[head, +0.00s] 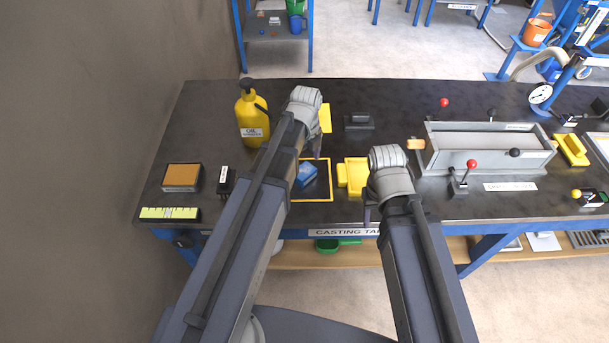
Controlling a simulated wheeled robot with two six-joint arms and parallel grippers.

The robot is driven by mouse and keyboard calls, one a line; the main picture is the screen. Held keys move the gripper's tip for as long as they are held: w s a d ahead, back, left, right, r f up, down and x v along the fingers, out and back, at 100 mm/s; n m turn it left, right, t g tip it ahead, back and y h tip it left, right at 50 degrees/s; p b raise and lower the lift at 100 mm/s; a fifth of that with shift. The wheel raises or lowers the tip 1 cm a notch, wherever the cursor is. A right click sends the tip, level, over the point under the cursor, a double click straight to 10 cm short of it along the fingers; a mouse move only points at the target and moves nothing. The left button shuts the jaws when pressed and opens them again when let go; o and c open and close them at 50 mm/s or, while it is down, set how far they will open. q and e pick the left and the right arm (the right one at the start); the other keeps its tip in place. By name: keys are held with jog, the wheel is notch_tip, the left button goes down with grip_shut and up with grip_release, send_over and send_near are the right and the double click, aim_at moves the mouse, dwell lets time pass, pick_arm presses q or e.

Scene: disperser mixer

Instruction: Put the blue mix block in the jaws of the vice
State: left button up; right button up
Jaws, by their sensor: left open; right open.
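The blue mix block (307,174) lies on a dark square mat with a yellow outline (313,200), near the table's front edge. My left gripper (317,146) is open and empty, above and just behind the block, mostly hidden by its own wrist. My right gripper (369,208) is open and empty, to the right of the mat near the front edge, also partly hidden by its arm. A small dark fixture (359,122) at the back middle of the table looks like the vice. Nothing shows between its jaws, but it is too small to be sure.
A yellow oil bottle (252,118) stands at the back left. A long grey trough (488,148) and a red-knobbed lever clamp (461,183) stand at right. The table between bottle and left edge is clear.

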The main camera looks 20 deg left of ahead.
aim_at(307, 172)
pick_arm(q)
jog(key=shift+f+b, duration=0.3)
jog(key=shift+f, duration=0.35)
pick_arm(e)
jog(key=shift+f, duration=0.65)
pick_arm(q)
jog(key=shift+f, duration=0.1)
pick_arm(e)
jog(key=shift+f, duration=0.15)
pick_arm(q)
notch_tip(307, 172, down, 5)
jog(key=b, duration=0.5)
jog(key=shift+w+d, duration=0.1)
pick_arm(e)
notch_tip(307, 172, down, 5)
jog(key=shift+r, duration=0.1)
pick_arm(q)
grip_shut()
notch_tip(307, 172, up, 10)
jog(key=p, duration=1)
pick_arm(e)
notch_tip(307, 172, up, 10)
